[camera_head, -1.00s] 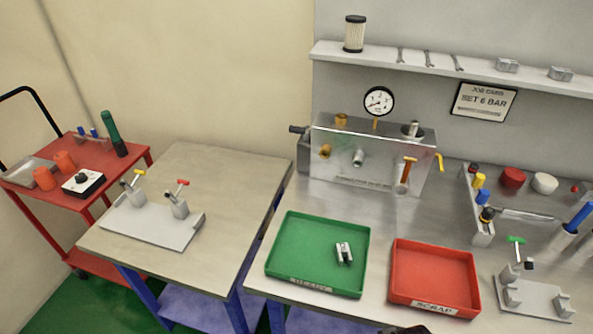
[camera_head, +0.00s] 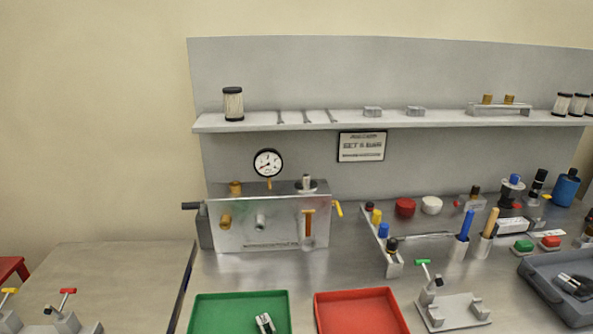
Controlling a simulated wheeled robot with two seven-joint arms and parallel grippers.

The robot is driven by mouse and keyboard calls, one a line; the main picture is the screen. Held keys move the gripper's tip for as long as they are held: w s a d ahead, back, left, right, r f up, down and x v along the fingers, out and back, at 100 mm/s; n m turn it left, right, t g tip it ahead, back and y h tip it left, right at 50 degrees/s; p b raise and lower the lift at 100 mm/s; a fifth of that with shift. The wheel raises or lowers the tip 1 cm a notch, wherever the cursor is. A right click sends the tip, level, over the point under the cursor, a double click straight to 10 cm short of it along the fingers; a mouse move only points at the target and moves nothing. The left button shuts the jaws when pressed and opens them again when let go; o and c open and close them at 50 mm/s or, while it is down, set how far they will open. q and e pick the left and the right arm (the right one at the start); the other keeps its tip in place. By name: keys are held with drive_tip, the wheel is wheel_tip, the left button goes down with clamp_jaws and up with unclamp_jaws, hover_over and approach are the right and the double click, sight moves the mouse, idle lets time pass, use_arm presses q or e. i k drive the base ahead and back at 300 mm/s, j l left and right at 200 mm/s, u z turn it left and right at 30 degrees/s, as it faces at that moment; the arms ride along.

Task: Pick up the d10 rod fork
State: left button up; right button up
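A small metal fork-shaped piece (camera_head: 265,323) lies in the green tray (camera_head: 215,308) at the bottom of the head view, partly cut off by the frame edge. Another metal and black part (camera_head: 575,284) lies in the grey tray (camera_head: 538,276) at the right edge. I cannot read a size on either, so I cannot tell which is the d10 rod fork. Neither of my grippers shows in the head view.
A red tray (camera_head: 355,315) looks empty. A shelf (camera_head: 430,120) runs above.

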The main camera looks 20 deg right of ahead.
sight(568, 284)
drive_tip(key=z, duration=2.35)
drive_tip(key=i+l+u, duration=0.2)
